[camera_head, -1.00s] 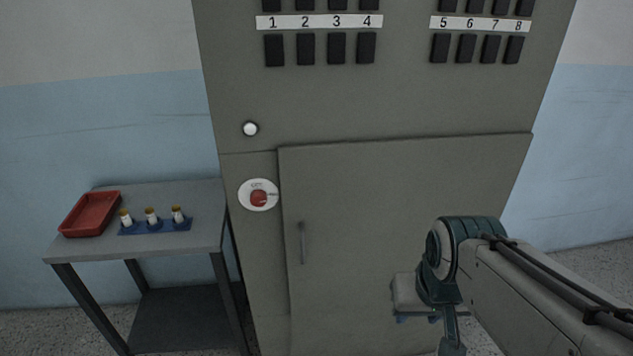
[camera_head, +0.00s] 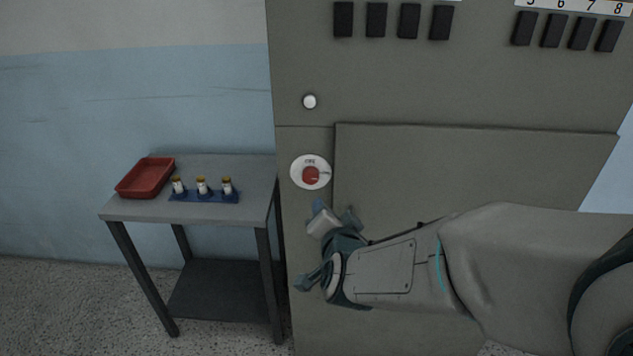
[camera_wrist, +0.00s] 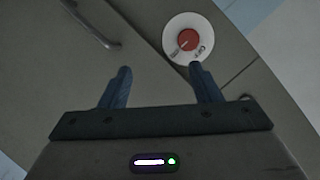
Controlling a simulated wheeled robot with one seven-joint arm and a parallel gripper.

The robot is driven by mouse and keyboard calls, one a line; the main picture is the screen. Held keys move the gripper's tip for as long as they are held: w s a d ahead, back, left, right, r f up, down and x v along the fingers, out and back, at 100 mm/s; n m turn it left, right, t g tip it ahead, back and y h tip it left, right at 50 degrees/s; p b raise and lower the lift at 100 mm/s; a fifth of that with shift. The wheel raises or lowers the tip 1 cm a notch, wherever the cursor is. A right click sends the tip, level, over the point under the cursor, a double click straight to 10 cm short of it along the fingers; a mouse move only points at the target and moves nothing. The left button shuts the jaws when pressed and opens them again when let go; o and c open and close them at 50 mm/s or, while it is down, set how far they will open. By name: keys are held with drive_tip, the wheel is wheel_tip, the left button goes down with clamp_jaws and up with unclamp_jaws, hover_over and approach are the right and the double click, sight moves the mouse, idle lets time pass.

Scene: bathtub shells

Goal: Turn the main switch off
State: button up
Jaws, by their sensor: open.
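The main switch is a red round knob (camera_head: 310,176) on a white round plate on the cabinet's narrow left strip. The plate reads OFF above the knob in the head view; the knob's exact setting is too small to tell. The wrist view shows the knob (camera_wrist: 188,40) tilted, with OFF at its lower right. My gripper (camera_head: 334,212) is just below and right of the switch, apart from it. In the wrist view my gripper (camera_wrist: 160,70) has its fingers spread and empty, with the right fingertip just below the switch plate.
The grey cabinet (camera_head: 450,85) has a raised door panel right of the switch; its handle (camera_wrist: 93,24) shows in the wrist view. A white button (camera_head: 310,101) sits above the switch. A grey table (camera_head: 130,210) at left holds a red tray (camera_head: 145,178) and a blue rack (camera_head: 205,197) with small bottles.

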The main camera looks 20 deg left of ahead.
sight(310, 179)
drive_tip(key=s+a+m+t+b, duration=0.1)
drive_tip(key=s+a+m+t, duration=0.2)
drive_tip(key=a+t, duration=0.15)
drive_tip(key=shift+h, duration=0.6)
drive_tip(key=p+x, duration=0.1)
drive_tip(key=x, duration=0.3)
drive_tip(key=p+x, duration=0.1)
drive_tip(key=x, duration=0.4)
drive_tip(key=f+x, duration=0.1)
drive_tip(key=x, duration=0.4)
drive_tip(key=shift+p, duration=0.4)
drive_tip(key=shift+s+g, duration=0.1)
drive_tip(key=shift+g, duration=0.15)
drive_tip(key=c, duration=1)
